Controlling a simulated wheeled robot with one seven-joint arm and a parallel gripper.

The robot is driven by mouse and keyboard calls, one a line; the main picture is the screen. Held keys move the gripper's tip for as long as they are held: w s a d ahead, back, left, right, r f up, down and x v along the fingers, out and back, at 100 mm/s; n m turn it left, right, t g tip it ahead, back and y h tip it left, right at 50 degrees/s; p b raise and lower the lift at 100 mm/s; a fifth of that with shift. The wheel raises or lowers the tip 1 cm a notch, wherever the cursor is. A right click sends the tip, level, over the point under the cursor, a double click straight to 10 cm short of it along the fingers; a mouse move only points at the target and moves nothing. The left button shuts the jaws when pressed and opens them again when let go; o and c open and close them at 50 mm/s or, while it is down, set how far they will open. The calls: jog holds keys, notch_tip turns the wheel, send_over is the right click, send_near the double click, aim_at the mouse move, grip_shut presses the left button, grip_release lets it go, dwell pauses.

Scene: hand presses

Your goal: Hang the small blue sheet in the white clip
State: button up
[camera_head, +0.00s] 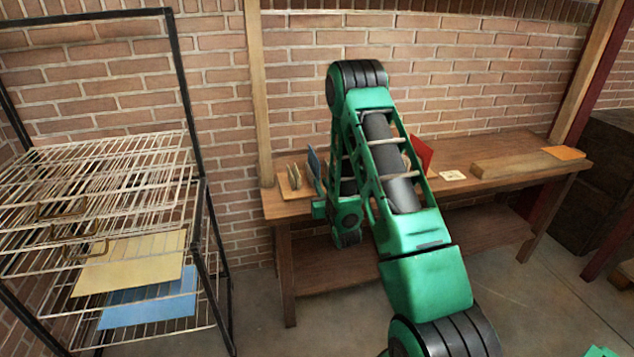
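A small blue sheet (314,165) stands upright and slightly tilted above the left part of the wooden bench. Its lower end meets the green end of my arm, where my gripper (319,207) is. My own arm hides most of the gripper, and the fingers are too small to make out, so I cannot tell whether they are closed on the sheet. Just left of the sheet, a small wooden block (288,193) carries pale upright pieces (294,177). I cannot tell whether one of them is the white clip.
The bench (490,197) also bears a red upright sheet (422,153), a white card (453,175), a wooden plank (515,165) and an orange sheet (565,153). A wire rack (100,190) at left holds yellow (130,262) and larger blue (150,300) sheets. Brick wall stands behind.

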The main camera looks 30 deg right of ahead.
jog(key=shift+x, duration=1.45)
grip_shut()
notch_tip(320, 180, up, 7)
jog(key=shift+r, duration=0.25)
jog(key=shift+s, duration=0.1)
jog(key=v, duration=0.6)
jog(key=shift+s+a, duration=0.15)
jog(key=shift+s, duration=0.2)
